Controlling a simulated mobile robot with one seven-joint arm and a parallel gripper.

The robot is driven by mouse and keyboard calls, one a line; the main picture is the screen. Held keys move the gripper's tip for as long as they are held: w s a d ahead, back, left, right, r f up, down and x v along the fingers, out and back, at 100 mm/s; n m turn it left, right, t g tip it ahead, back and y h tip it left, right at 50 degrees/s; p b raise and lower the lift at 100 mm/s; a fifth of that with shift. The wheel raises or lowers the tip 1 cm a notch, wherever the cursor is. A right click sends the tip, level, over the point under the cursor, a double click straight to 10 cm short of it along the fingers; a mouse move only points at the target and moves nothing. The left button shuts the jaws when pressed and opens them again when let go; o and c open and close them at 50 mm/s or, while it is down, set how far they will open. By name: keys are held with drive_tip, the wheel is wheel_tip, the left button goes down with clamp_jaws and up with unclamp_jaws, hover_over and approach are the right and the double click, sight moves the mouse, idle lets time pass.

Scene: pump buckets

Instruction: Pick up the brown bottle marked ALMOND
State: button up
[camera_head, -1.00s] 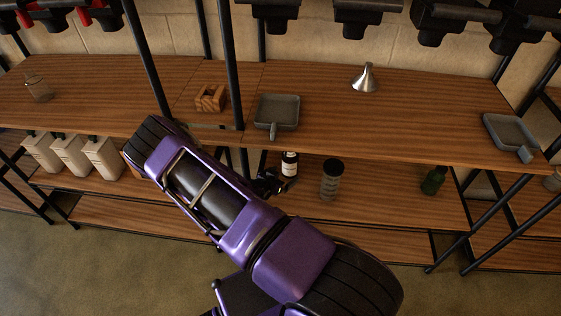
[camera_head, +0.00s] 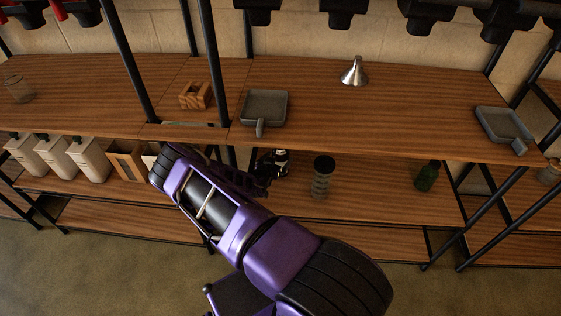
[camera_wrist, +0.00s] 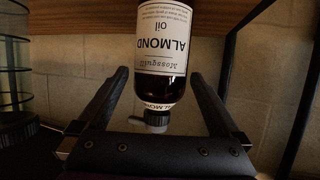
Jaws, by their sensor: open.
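The brown bottle marked ALMOND (camera_wrist: 160,58) stands on the lower shelf. It has a white label with black text, and it appears upside down in the wrist view. In the head view the bottle (camera_head: 281,158) shows partly behind my gripper (camera_head: 264,172). In the wrist view my gripper (camera_wrist: 158,80) is open, with one dark finger on each side of the bottle's shoulder and neck. Gaps show between both fingers and the bottle.
A clear jar with a black lid (camera_head: 322,176) stands right of the bottle; it also shows at the left in the wrist view (camera_wrist: 14,75). A green bottle (camera_head: 428,176) is farther right. The wooden upper shelf (camera_head: 370,120) overhangs, with black posts (camera_head: 213,60) nearby.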

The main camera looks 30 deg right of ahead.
drive_tip(key=x, duration=0.3)
drive_tip(key=shift+w+d+f, duration=0.1)
drive_tip(key=shift+f, duration=0.05)
drive_tip(key=shift+c, duration=0.2)
clamp_jaws()
